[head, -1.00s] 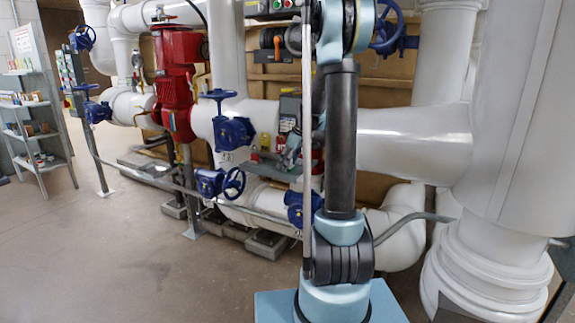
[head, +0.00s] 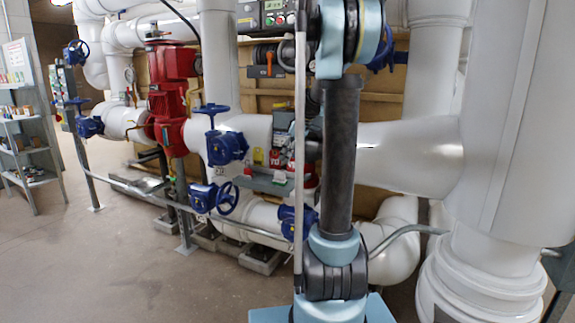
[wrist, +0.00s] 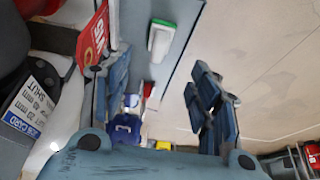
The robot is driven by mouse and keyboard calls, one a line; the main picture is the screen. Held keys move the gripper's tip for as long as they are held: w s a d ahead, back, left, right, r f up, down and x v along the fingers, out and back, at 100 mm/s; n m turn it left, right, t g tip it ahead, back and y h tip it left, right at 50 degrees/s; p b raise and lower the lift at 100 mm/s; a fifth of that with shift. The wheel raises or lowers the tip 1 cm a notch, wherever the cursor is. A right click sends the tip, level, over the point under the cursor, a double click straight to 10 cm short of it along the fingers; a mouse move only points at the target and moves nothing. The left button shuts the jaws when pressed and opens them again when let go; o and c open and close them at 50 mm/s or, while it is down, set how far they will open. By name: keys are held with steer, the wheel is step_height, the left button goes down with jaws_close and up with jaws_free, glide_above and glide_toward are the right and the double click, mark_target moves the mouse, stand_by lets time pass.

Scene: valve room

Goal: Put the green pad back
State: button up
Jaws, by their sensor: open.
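A white block with a green end, the green pad (wrist: 161,38), lies on a grey shelf (wrist: 182,50) in the wrist view. My gripper (wrist: 158,82) is open, with one finger on each side of the picture. The pad shows beyond the gap between the fingertips, and nothing is held. In the head view, the grey shelf (head: 262,184) hangs in front of the white pipes, left of my arm. My gripper is mostly hidden behind my arm link in that view.
A red tag (wrist: 93,38) hangs close to my left finger in the wrist view. A blue lock (wrist: 125,130) and a yellow item (wrist: 163,145) show between the fingers. In the head view, blue handwheels (head: 211,109) stand left of the shelf. The floor (head: 120,260) at left is clear.

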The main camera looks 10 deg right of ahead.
steer(key=s+a+f+m+h, duration=0.1)
steer(key=s+m, duration=0.2)
steer(key=s, duration=0.8)
steer(key=s+a+f+m+h, duration=0.1)
steer(key=s+f+m, duration=0.1)
steer(key=s, duration=1)
steer(key=s+d+f+m+h, duration=0.1)
steer(key=s+f+m, duration=0.1)
steer(key=s+f, duration=0.4)
steer(key=s+d+f+m, duration=0.1)
steer(key=s+f+m, duration=0.2)
steer(key=s+f, duration=0.3)
steer(key=s, duration=0.5)
steer(key=shift+s+f+m+g+h, duration=0.2)
steer(key=shift+s+m+g+h, duration=0.1)
steer(key=shift+h, duration=0.1)
steer(key=shift+d, duration=0.1)
steer(key=shift+w+f, duration=0.2)
steer(key=shift+w, duration=0.35)
